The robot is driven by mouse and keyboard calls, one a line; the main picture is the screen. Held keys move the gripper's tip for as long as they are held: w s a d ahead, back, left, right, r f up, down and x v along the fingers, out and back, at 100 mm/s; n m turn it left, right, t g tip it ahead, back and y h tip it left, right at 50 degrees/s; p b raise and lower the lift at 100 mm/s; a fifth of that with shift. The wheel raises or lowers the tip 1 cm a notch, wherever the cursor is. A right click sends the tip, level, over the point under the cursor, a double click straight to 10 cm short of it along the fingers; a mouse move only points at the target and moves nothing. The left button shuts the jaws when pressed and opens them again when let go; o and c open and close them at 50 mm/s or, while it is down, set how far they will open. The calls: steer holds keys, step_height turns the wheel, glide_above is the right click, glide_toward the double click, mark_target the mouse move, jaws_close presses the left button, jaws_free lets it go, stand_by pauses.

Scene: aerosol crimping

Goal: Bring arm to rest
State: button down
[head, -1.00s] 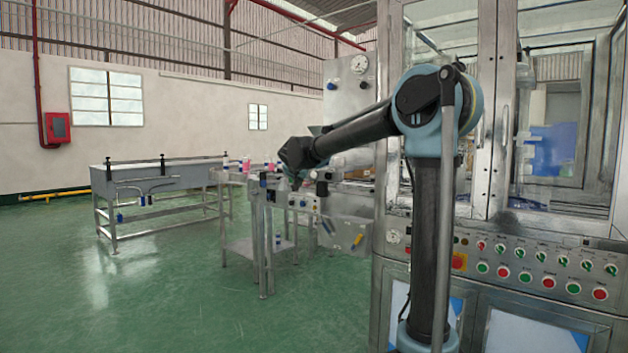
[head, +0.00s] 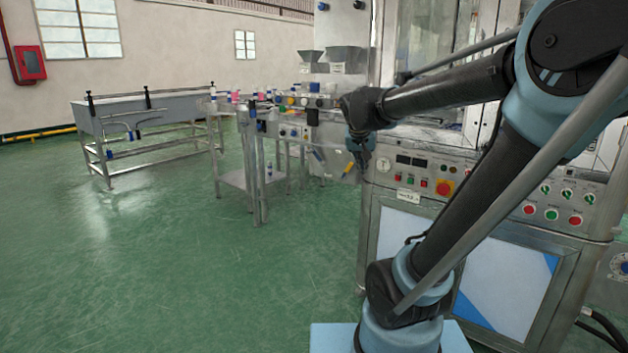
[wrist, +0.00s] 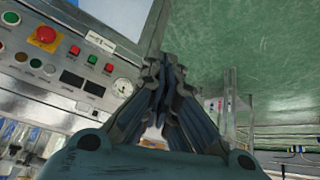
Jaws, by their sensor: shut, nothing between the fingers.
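My gripper (head: 362,160) hangs below the wrist near the middle of the head view, pointing down. It is in front of the left edge of the crimping machine's control panel (head: 411,180). In the wrist view, my gripper (wrist: 160,68) has its fingers together with nothing between them. My arm reaches from the lower right up to the right edge of the head view, then left to the wrist.
The control panel also shows in the wrist view (wrist: 45,66), with a red emergency button (wrist: 43,37). A steel conveyor stand (head: 255,165) with small bottles stands further left. A long steel table (head: 150,112) is at the back left. Green floor (head: 190,270) lies clear at the lower left.

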steer(key=s+d+f+n+g+y, duration=0.1)
steer(key=s+f+g, duration=0.1)
steer(key=s+f, duration=0.7)
steer(key=s+d+f+n+g+y, duration=0.1)
steer(key=s+d+f+g, duration=0.1)
steer(key=s+f, duration=0.7)
steer(key=s, duration=0.6)
steer(key=shift+s+d+f, duration=0.25)
steer(key=shift+s, duration=0.1)
steer(key=shift+w+f+g, duration=0.2)
steer(key=shift+w+g, duration=0.1)
steer(key=shift+w, duration=0.2)
